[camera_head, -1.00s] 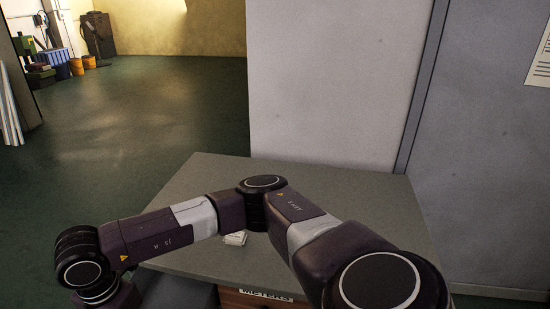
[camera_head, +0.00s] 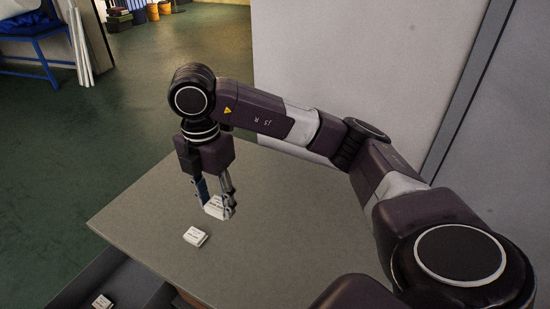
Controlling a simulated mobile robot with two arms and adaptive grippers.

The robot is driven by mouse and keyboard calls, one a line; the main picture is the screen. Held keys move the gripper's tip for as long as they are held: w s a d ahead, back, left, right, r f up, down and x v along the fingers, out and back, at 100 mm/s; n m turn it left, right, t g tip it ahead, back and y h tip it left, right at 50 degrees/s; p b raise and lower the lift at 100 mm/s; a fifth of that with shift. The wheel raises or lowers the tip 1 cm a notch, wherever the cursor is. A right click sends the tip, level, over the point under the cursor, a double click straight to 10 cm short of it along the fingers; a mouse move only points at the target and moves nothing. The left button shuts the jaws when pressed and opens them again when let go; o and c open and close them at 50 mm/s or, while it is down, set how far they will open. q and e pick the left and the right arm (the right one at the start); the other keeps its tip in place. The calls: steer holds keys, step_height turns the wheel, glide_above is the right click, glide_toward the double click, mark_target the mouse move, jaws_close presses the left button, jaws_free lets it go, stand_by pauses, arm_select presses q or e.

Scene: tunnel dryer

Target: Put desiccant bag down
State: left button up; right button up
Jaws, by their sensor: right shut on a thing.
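My right gripper (camera_head: 215,200) points down over the left part of the grey table top. It is shut on a white desiccant bag (camera_head: 216,208) with dark print. The held bag is at or just above the table top; I cannot tell whether it touches. A second white bag (camera_head: 195,236) lies flat on the table, a little nearer and to the left, apart from the held one. A third white bag (camera_head: 102,301) lies lower, at the bottom left. My left gripper is not in view.
The grey table top (camera_head: 300,240) is otherwise bare around the bags. A grey wall (camera_head: 350,80) stands behind the table. A dark grey tray or open drawer (camera_head: 130,285) is below the table's left edge. A blue-framed bench (camera_head: 40,60) stands far left.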

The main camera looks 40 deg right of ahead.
steer(key=shift+f, duration=0.25)
steer(key=p, duration=0.2)
glide_above(229, 258)
step_height(229, 258, down, 14)
steer(key=shift+s+f, duration=0.1)
steer(key=shift+f, duration=0.1)
step_height(229, 258, down, 5)
steer(key=shift+r+p, duration=0.15)
steer(key=shift+p, duration=0.25)
steer(key=shift+f, duration=0.2)
steer(key=shift+f, duration=0.15)
steer(key=o, duration=1.1)
steer(key=shift+o, duration=0.2)
